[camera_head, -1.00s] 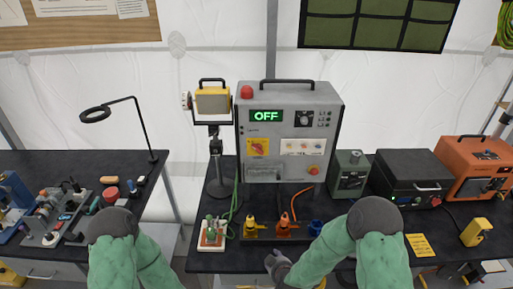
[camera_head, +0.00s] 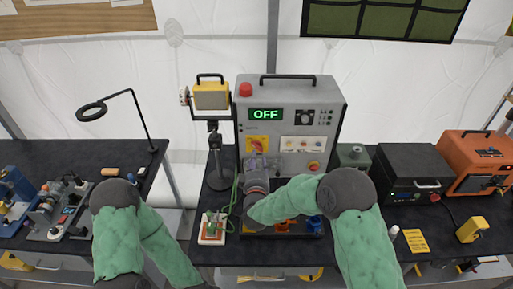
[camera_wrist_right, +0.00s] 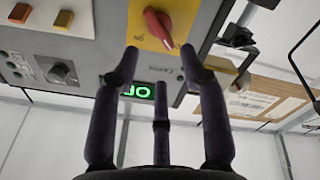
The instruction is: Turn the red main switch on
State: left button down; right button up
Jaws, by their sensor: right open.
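The grey control box (camera_head: 290,92) stands on the right table, and its green display (camera_head: 266,114) reads OFF. The red main switch (camera_wrist_right: 158,28) sits on a yellow plate (camera_wrist_right: 142,38); in the wrist view its handle is tilted. In the head view the plate (camera_head: 257,142) shows just above my right gripper (camera_head: 255,165), which partly covers the area. My right gripper (camera_wrist_right: 160,58) is open, with its three fingers spread just short of the switch and nothing between them. My left arm hangs at the lower left; its gripper is out of view.
A red-and-yellow stop button (camera_head: 314,166) is on the box's lower right. A yellow work lamp (camera_head: 211,96) stands left of the box. Coloured connectors (camera_head: 286,226) lie below. A black case (camera_head: 412,170) and an orange unit (camera_head: 483,165) stand to the right.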

aim_at(257, 147)
jog(key=w, duration=0.7)
jog(key=shift+c, duration=0.3)
grip_shut()
